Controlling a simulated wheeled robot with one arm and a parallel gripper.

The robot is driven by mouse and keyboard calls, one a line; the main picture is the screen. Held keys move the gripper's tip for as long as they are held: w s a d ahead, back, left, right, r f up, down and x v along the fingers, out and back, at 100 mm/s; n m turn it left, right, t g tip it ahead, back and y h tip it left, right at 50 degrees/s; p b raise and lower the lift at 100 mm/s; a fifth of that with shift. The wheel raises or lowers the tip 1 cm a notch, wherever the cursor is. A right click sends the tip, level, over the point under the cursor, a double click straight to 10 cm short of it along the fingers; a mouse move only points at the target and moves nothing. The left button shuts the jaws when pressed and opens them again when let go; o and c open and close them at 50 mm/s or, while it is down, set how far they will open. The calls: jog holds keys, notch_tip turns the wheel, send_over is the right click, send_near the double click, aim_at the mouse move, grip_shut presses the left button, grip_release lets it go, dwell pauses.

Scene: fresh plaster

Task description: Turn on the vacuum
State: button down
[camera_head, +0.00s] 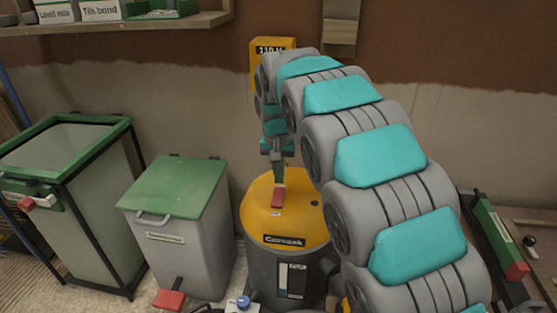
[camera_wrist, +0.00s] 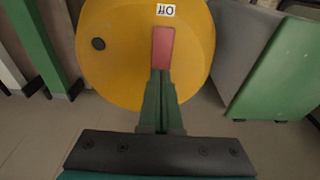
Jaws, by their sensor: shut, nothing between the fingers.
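The vacuum is a round drum with a yellow lid (camera_head: 300,213) and a dark grey body (camera_head: 262,265). A red switch (camera_head: 277,198) sits on top of the lid. In the wrist view the red switch (camera_wrist: 164,47) lies on the yellow lid (camera_wrist: 115,65), with a white "Off" label (camera_wrist: 165,10) by its far end. My gripper (camera_head: 280,182) points down at the lid, its green fingers shut and empty. In the wrist view the fingertips (camera_wrist: 161,73) are at the near end of the switch. I cannot tell whether they touch it.
A grey bin with a green lid (camera_head: 178,188) and red pedal (camera_head: 169,299) stands left of the vacuum. A green-rimmed container (camera_head: 92,165) stands further left. A yellow box (camera_head: 266,47) is on the wall behind. A shelf (camera_head: 130,24) is upper left. My arm hides much of the right side.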

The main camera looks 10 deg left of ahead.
aim_at(279, 192)
jog(key=shift+w+f, duration=0.15)
jog(key=shift+f, duration=0.75)
jog(key=shift+w+f, duration=0.15)
jog(key=shift+f, duration=0.7)
jog(key=shift+w+f+g+p, duration=0.15)
jog(key=shift+f+g+p, duration=0.15)
jog(key=shift+s, duration=0.25)
jog(key=shift+s+r, duration=0.25)
jog(key=shift+s, duration=0.35)
jog(key=shift+r, duration=0.1)
notch_tip(279, 192, up, 14)
jog(key=w, duration=0.2)
jog(key=shift+p, duration=0.3)
